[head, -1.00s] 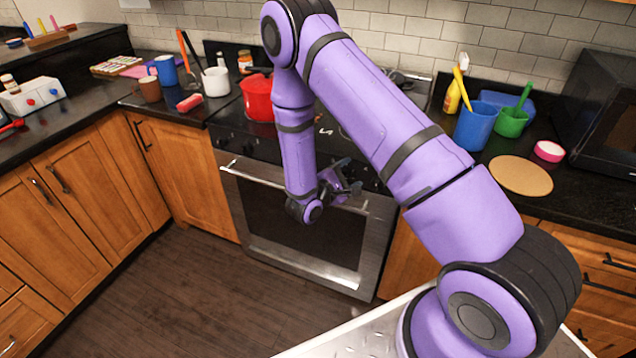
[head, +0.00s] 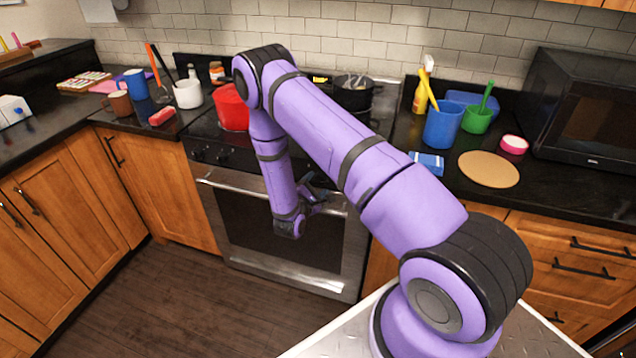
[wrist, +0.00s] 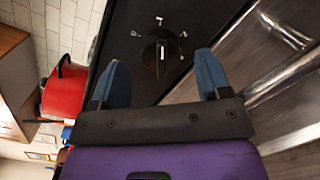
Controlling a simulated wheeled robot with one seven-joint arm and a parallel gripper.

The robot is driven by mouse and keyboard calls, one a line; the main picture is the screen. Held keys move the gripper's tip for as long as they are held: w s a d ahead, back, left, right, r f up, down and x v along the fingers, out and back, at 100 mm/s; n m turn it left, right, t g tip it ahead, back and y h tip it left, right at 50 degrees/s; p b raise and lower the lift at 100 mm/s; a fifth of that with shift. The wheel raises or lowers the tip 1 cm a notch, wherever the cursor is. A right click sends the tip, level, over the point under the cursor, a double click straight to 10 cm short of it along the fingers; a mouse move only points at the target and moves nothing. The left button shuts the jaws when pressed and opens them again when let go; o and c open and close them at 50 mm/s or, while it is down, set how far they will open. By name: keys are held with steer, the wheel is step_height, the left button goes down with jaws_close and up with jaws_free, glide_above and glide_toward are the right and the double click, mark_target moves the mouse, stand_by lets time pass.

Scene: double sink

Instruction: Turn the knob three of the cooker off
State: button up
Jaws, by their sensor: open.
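The cooker (head: 274,232) stands in the counter run, with black knobs (head: 222,156) showing at the left of its front panel. My gripper (head: 318,196) is at the right part of the front, near the oven handle; my arm hides the middle of the panel. In the wrist view, one black knob (wrist: 161,54) with a white line sits on the black panel, with small white marks around it. My open gripper (wrist: 160,82) faces it, with the blue fingertips apart on either side in the picture. I cannot tell if they touch the knob, or which number it is.
The oven handle (wrist: 285,78) runs close to the right fingertip in the wrist view. A red pot (head: 232,108) and a black pot (head: 353,94) stand on the hob. A blue sponge-like block (head: 427,163) lies on the right counter. The floor before the cooker is clear.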

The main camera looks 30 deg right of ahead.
steer(key=shift+x, duration=1.15)
steer(key=c, duration=0.9)
steer(key=shift+n, duration=0.3)
steer(key=n, duration=0.4)
steer(key=shift+f+n+t, duration=0.1)
steer(key=shift+n+t, duration=0.2)
steer(key=shift+n, duration=0.1)
steer(key=n, duration=0.7)
steer(key=shift+t, duration=0.3)
steer(key=shift+s, duration=0.1)
